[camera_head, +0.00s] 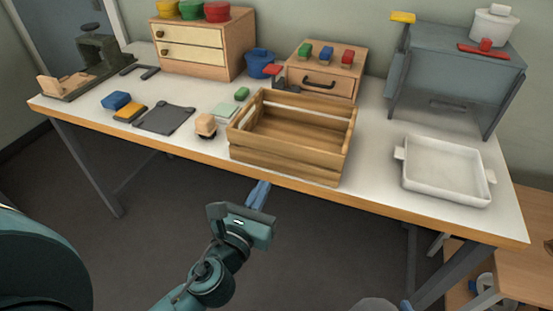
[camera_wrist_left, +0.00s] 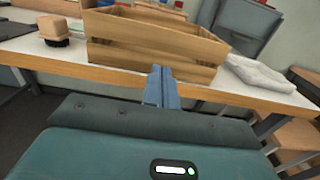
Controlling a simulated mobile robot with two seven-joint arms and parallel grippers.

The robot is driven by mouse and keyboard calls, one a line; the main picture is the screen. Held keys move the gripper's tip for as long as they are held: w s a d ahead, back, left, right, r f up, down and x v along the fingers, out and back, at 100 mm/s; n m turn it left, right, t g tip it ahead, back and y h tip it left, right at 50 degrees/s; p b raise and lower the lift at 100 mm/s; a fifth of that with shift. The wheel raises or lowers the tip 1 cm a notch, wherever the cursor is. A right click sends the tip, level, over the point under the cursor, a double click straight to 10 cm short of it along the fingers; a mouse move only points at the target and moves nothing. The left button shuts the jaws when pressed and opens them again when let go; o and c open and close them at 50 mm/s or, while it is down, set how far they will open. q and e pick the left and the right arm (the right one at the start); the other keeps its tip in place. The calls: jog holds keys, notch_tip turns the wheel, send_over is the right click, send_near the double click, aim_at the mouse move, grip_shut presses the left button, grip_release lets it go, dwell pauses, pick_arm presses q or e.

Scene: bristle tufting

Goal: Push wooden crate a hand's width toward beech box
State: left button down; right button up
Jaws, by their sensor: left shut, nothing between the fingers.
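The wooden crate (camera_head: 288,157), a slatted open box that looks empty, stands at the front edge of the white table. Its front slats also show in the wrist view (camera_wrist_left: 150,37). A beech-coloured box (camera_head: 332,81) with one drawer and a black handle stands just behind it. My left gripper (camera_head: 261,188) is in front of the table edge, near the crate's front side, its blue fingers shut and empty. In the wrist view its fingertips (camera_wrist_left: 160,74) overlap the crate's lower front; the head view shows them apart from it. Of my right gripper, perhaps only a blue tip shows at the bottom edge.
A wooden-backed brush (camera_head: 206,126) and a pale green pad (camera_head: 225,113) lie left of the crate. A white tray (camera_head: 444,171) stands to the right, with bare table between. A blue cup (camera_head: 260,65) and a two-drawer chest (camera_head: 193,49) stand behind, left of the box.

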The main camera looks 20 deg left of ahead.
aim_at(282, 153)
pick_arm(q)
jog(key=w, duration=0.9)
jog(key=shift+w+d, duration=0.1)
jog(key=shift+d, duration=0.05)
jog(key=w+p, duration=0.1)
jog(key=w, duration=0.8)
jog(key=shift+w+d, duration=0.1)
jog(key=shift+d, duration=0.05)
